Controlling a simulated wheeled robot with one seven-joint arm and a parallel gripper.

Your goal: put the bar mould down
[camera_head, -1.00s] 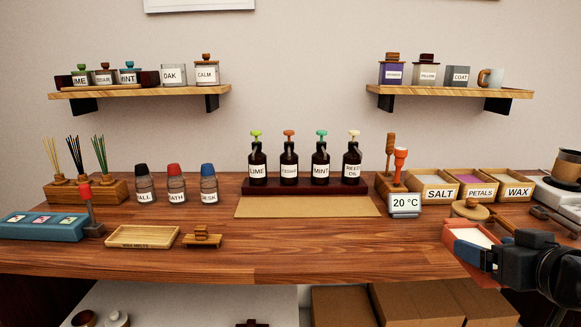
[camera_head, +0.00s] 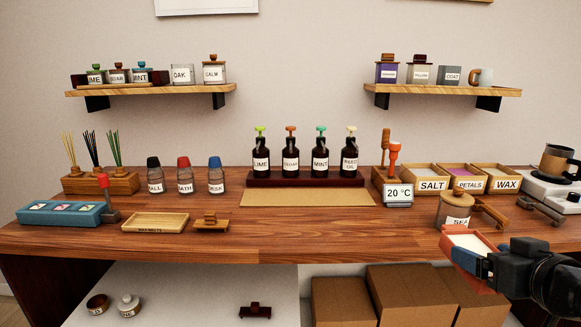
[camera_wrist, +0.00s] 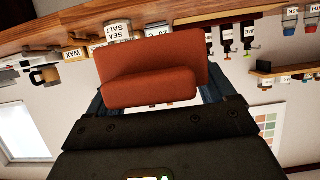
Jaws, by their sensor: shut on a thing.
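The bar mould (camera_head: 470,245) is a red-orange tray with a pale top, at the right front of the wooden counter in the head view. My gripper (camera_head: 481,264) is shut on it and holds it at the counter's front edge. The head view does not show clearly whether the mould touches the counter. In the wrist view the red-orange mould (camera_wrist: 150,78) fills the space between my blue fingers, and the picture is turned over.
A sea salt jar (camera_head: 454,211) stands just behind the mould. Salt, petals and wax boxes (camera_head: 432,186) and a scale (camera_head: 550,189) are further back. A temperature display (camera_head: 398,195) is to the left. The counter's front middle (camera_head: 330,240) is clear.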

